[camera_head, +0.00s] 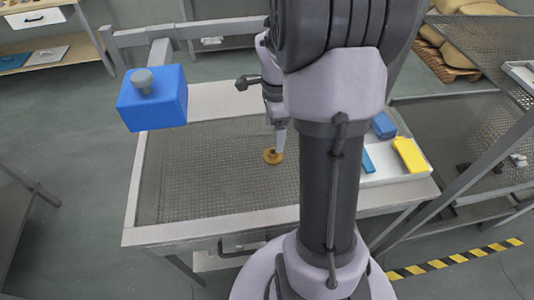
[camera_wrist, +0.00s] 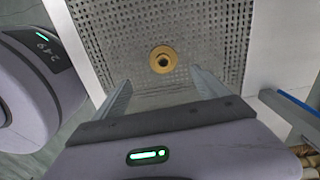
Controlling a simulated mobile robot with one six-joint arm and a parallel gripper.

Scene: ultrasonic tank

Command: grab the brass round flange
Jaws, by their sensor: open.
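The brass round flange (camera_head: 273,156) lies on the perforated metal floor of the tank (camera_head: 205,170) in the head view, close to the tip of my gripper (camera_head: 280,135). In the wrist view the flange (camera_wrist: 163,59) shows as a gold disc with a dark centre hole, flat on the perforated sheet. My gripper (camera_wrist: 162,88) is open and empty. Its two fingers reach up on either side of the picture's middle, and the flange lies beyond their tips, roughly centred between them. I cannot tell the exact height of the fingertips above the sheet.
A blue box (camera_head: 153,98) with a grey knob stands over the tank's back left corner. A white tray (camera_head: 398,178) at the right holds a yellow block (camera_head: 409,154) and blue items. The perforated floor around the flange is clear.

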